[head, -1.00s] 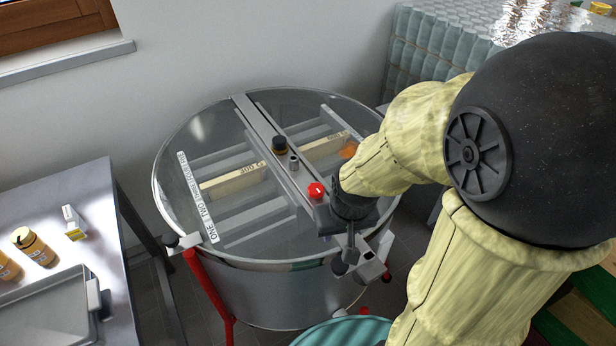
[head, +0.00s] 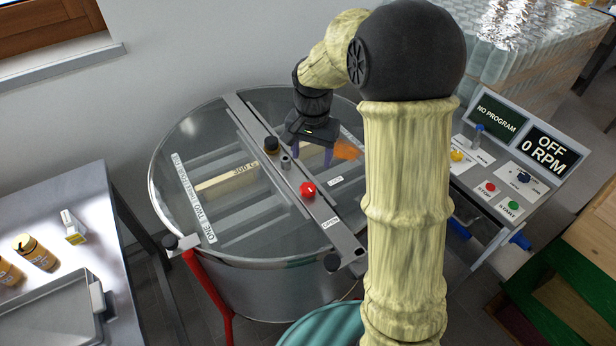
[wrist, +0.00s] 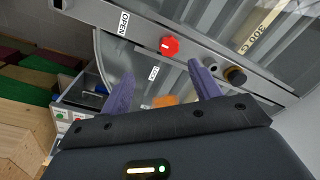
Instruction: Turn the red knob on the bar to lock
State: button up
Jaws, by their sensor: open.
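The red knob (head: 307,190) sits on the metal bar (head: 333,217) that crosses the round steel tank. It also shows in the wrist view (wrist: 169,46) with a pale mark on its face. An OPEN label (head: 330,222) is on the bar's near end, and a LOCK label (head: 335,181) lies beside the knob on the clear lid. My gripper (head: 313,160) is open and empty, above the lid behind the knob in the head view. In the wrist view its two purple fingers (wrist: 162,92) are spread apart, with the knob beyond their tips, not touched.
A black cap (head: 271,145) and a short metal post (head: 286,162) stand on the bar near my gripper. A control panel (head: 500,165) reading OFF, 0 RPM is at right. A table (head: 100,215) with jars and a tray is at left.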

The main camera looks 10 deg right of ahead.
notch_tip(320, 180, up, 2)
jog(key=m, duration=0.2)
send_over(308, 187)
jog(key=shift+g+p, duration=0.3)
jog(key=shift+p, duration=0.05)
jog(key=shift+s, duration=0.1)
jog(key=shift+f, duration=0.1)
notch_tip(308, 187, down, 17)
jog(key=p, duration=0.3)
jog(key=shift+f+p, duration=0.15)
jog(key=shift+p, duration=0.2)
jog(key=shift+c, duration=0.4)
jog(key=c, duration=0.9)
